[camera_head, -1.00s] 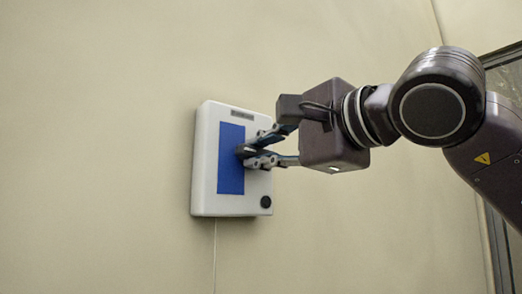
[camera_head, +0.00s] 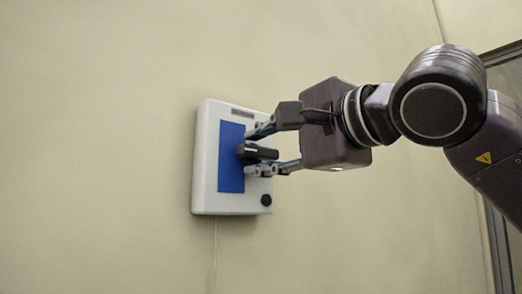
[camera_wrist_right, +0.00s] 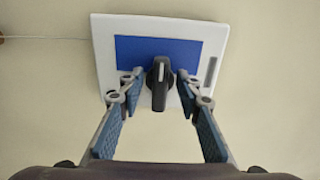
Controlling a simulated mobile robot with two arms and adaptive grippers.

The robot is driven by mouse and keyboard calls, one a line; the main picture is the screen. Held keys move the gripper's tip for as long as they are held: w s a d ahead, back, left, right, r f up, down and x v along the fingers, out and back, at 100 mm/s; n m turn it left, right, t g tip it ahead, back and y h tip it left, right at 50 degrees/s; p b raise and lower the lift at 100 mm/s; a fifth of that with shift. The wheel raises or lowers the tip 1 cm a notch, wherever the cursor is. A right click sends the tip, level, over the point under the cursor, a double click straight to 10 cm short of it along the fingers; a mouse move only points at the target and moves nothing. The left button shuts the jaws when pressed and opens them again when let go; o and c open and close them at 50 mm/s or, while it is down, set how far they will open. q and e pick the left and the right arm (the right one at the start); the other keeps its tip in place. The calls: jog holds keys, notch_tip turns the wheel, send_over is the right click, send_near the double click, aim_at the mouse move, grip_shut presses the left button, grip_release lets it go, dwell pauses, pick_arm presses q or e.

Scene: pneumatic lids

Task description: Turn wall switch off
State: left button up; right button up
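The wall switch is a white box (camera_head: 204,180) with a blue panel (camera_head: 230,175) and a black knob (camera_head: 258,152) standing out from it. The knob also shows in the right wrist view (camera_wrist_right: 160,88), with a pale line along it. My right gripper (camera_head: 256,150) is open, with one finger on each side of the knob. In the right wrist view (camera_wrist_right: 160,80) gaps show between both fingers and the knob. My left gripper is not in view.
A small black button (camera_head: 266,200) sits at the box's lower right corner. A thin cable (camera_head: 215,245) runs down the wall (camera_head: 100,120) below the box. A dark frame with glass (camera_head: 505,75) stands at the far right.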

jog(key=shift+d, duration=0.1)
jog(key=v, duration=1.2)
